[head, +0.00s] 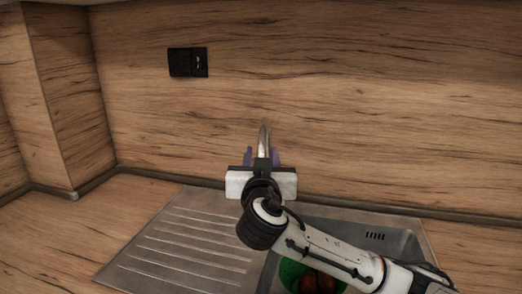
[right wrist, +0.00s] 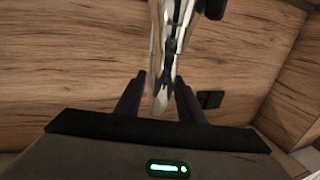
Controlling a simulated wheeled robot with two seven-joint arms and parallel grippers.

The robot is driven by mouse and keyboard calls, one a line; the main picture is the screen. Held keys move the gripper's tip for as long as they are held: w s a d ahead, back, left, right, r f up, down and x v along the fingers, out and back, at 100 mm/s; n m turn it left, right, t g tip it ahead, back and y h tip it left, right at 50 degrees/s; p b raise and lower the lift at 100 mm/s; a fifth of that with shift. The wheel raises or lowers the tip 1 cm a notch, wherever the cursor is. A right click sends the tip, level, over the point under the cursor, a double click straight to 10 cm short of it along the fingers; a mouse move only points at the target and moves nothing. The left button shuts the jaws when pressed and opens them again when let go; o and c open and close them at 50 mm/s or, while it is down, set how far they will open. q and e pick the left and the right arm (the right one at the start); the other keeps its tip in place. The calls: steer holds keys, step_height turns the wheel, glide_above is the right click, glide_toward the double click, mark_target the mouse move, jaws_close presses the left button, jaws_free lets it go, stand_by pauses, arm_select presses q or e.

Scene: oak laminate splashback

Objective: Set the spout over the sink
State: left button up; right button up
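The shiny metal spout (head: 265,138) stands up in front of the wooden splashback, behind my right gripper (head: 263,155). In the right wrist view the spout (right wrist: 161,60) comes down from the top edge, and its rounded end lies between the two dark fingers (right wrist: 160,92). The fingers are apart, one on each side of the spout, with a visible gap at the left finger. The sink basin (head: 408,243) is at the right, partly hidden by my right arm. The tap's base is hidden behind my gripper. My left gripper is not in view.
The ribbed drainboard (head: 190,243) lies left of the basin. A green bowl (head: 287,270) with reddish-brown items is in the basin under my right arm. A black socket (head: 188,62) is on the splashback. The wooden counter (head: 70,235) at the left is clear.

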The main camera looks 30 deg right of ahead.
steer(key=shift+w+d, duration=0.3)
steer(key=shift+w, duration=0.15)
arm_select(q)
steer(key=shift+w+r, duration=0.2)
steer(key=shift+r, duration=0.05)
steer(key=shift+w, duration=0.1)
arm_select(e)
jaws_close()
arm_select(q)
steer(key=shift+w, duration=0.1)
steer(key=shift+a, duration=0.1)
arm_select(e)
steer(key=shift+d, duration=0.1)
